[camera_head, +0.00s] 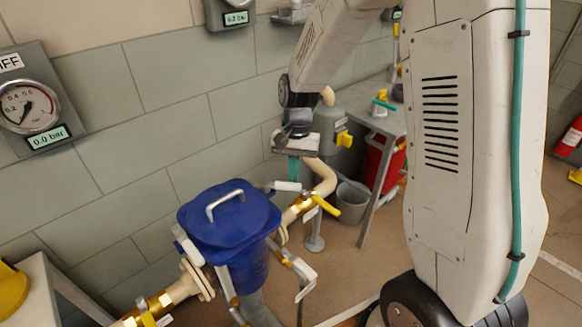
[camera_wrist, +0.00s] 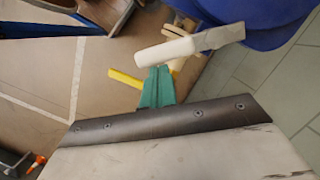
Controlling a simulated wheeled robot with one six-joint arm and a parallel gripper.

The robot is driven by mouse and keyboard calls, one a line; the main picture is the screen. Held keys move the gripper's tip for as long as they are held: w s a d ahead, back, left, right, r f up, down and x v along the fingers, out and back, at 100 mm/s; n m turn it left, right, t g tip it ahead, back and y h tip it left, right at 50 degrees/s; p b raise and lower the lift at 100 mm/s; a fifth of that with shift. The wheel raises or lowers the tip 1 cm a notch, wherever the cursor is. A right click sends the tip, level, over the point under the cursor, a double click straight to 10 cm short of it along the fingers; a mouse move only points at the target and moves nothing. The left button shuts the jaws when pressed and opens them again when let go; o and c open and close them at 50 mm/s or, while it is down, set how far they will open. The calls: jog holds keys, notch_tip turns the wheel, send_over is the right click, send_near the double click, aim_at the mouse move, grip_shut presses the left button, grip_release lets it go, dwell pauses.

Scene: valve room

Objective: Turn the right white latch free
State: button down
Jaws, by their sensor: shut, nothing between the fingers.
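The right white latch (camera_head: 288,186) sticks out to the right from the rim of the blue lid (camera_head: 229,208). It also shows in the wrist view, its white grip (camera_wrist: 165,52) joined to a grey metal part beside the blue lid (camera_wrist: 265,22). My gripper (camera_head: 293,170) is just above the latch in the head view, pointing down. Its teal fingers (camera_wrist: 157,86) are shut together and empty. In the wrist view the fingertips are close to the white grip; I cannot tell whether they touch. The left white latch (camera_head: 186,243) is on the opposite side of the lid.
A yellow valve handle (camera_head: 325,206) on the pale pipe is close to the right of the latch. It also shows in the wrist view (camera_wrist: 125,78). A grey bucket (camera_head: 352,200) and a table (camera_head: 385,117) stand behind. A tiled wall is at the left.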

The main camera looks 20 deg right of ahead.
jog(key=s+m, duration=0.2)
jog(key=m, duration=0.1)
jog(key=shift+s+a+m+t+y, duration=0.15)
jog(key=shift+a+m+t+y, duration=0.15)
jog(key=shift+a, duration=0.1)
jog(key=m, duration=0.1)
jog(key=s+a+m, duration=0.1)
jog(key=shift+s+m+t, duration=0.2)
jog(key=shift+m+t, duration=0.1)
jog(key=shift+m, duration=0.1)
jog(key=shift+s+a, duration=0.2)
jog(key=shift+a, duration=0.1)
jog(key=shift+s, duration=0.1)
send_near(292, 186)
jog(key=d+r, duration=0.2)
jog(key=d, duration=0.1)
jog(key=shift+s+d+f, duration=0.2)
jog(key=shift+d, duration=0.05)
dwell(0.4)
